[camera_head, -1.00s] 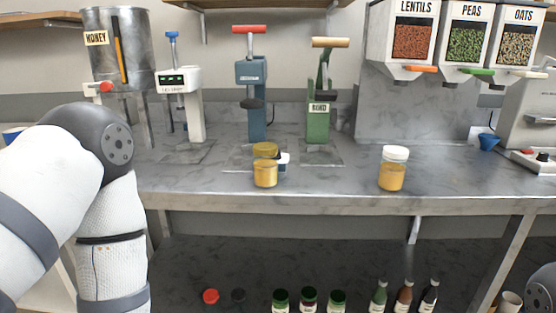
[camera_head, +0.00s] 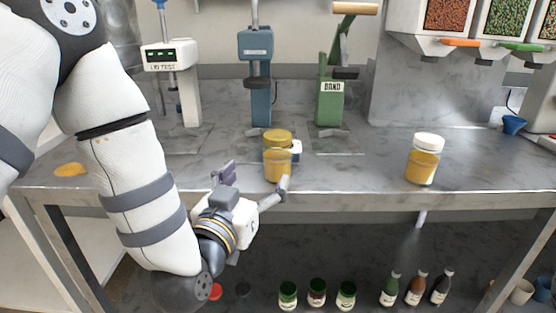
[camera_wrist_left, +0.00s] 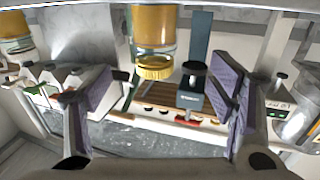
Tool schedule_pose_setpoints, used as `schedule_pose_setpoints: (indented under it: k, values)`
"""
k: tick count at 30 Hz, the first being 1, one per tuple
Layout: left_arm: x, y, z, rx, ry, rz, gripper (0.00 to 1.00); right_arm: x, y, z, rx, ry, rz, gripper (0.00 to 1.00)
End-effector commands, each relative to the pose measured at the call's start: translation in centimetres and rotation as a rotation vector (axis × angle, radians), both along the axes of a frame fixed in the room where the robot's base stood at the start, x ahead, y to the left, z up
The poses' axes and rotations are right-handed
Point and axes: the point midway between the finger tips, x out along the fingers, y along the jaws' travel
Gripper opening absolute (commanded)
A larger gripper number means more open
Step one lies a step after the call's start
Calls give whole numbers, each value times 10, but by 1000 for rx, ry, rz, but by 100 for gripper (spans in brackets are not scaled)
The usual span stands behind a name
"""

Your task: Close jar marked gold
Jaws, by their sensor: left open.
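A clear jar with yellow contents (camera_head: 278,168) stands upright near the counter's front edge. A gold lid (camera_head: 278,137) sits on its top; I cannot tell how tightly. My left gripper (camera_head: 254,179) is open and empty in front of the jar, a little to its left, at the counter edge. The left wrist view is upside down. There the jar (camera_wrist_left: 154,28) and its gold lid (camera_wrist_left: 155,67) appear between and beyond the spread fingers (camera_wrist_left: 160,92). A second jar with a white lid (camera_head: 428,141) stands to the right. My right gripper is out of view.
A blue press (camera_head: 256,90) and a green press (camera_head: 330,100) stand behind the jar. A small white-and-blue item is partly hidden behind it. A flat yellow object (camera_head: 70,170) lies at the counter's left. Bottles and jars stand below. The counter between the jars is clear.

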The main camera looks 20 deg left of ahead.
Motion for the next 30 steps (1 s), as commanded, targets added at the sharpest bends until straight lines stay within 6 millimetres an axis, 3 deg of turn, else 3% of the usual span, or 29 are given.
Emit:
schedule_pose_setpoints:
  k: [7, 20, 30]
  values:
    - [46, -1, -2, 0, 2, 0, 76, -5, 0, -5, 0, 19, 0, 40]
    - [57, -2, 0, 0, 1, 0, 76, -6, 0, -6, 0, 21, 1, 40]
    - [104, -10, 2, 0, 3, -1, 76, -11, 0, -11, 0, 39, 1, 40]
